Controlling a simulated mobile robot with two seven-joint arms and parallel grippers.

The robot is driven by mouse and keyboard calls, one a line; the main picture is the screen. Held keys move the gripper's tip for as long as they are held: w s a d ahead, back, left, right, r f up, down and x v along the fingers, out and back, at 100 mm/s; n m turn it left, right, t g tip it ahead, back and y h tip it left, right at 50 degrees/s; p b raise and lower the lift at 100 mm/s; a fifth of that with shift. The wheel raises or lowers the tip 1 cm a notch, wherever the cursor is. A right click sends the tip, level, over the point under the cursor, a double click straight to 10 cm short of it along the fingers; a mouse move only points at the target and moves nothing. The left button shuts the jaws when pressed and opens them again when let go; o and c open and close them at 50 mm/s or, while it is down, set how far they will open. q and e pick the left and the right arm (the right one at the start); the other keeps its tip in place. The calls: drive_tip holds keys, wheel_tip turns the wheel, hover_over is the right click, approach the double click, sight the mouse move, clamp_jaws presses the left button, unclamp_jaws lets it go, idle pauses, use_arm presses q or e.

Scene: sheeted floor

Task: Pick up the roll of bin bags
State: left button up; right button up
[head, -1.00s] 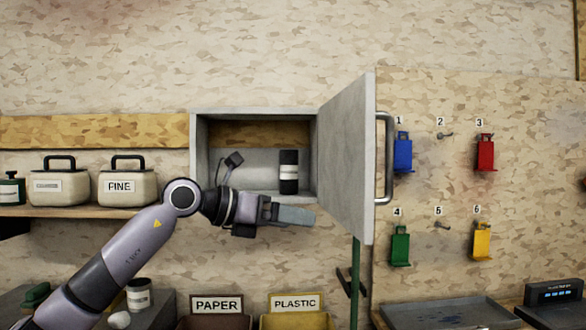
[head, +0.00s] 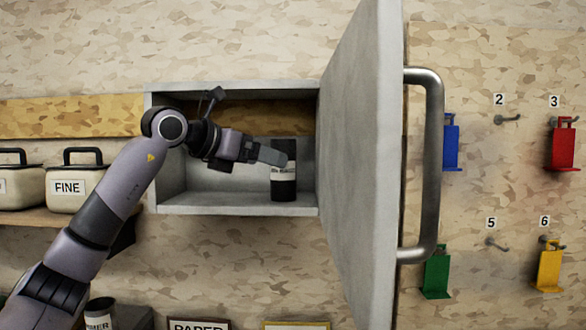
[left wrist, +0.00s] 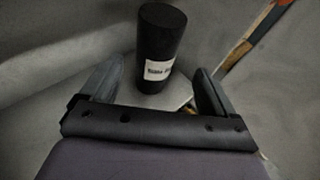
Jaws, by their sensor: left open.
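The roll of bin bags (head: 284,185) is a black upright cylinder with a white printed label. It stands on the floor of the open grey wall cabinet (head: 230,210), towards the right side. My left gripper (head: 280,157) reaches into the cabinet opening and overlaps the upper part of the roll in the head view. In the left wrist view the roll (left wrist: 160,45) stands just ahead, between the lines of the two spread fingers (left wrist: 155,85). The fingers are open, with nothing held. My right gripper is not in view.
The cabinet door (head: 365,160) stands wide open on the right, with a large metal handle (head: 432,165). Coloured holders, including a red one (head: 563,148), hang on the wall beyond it. A lidded FINE box (head: 75,188) sits on the shelf at left.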

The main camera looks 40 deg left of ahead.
use_arm(q)
drive_tip(key=shift+w, duration=0.25)
drive_tip(key=x, duration=0.2)
drive_tip(key=p+x, duration=0.1)
drive_tip(key=x, duration=0.1)
drive_tip(key=p+x, duration=0.1)
drive_tip(key=x, duration=0.1)
drive_tip(key=shift+w+a, duration=0.25)
drive_tip(key=shift+w, duration=0.1)
drive_tip(key=c, duration=1.2)
drive_tip(key=shift+c, duration=0.2)
drive_tip(key=shift+r, duration=0.15)
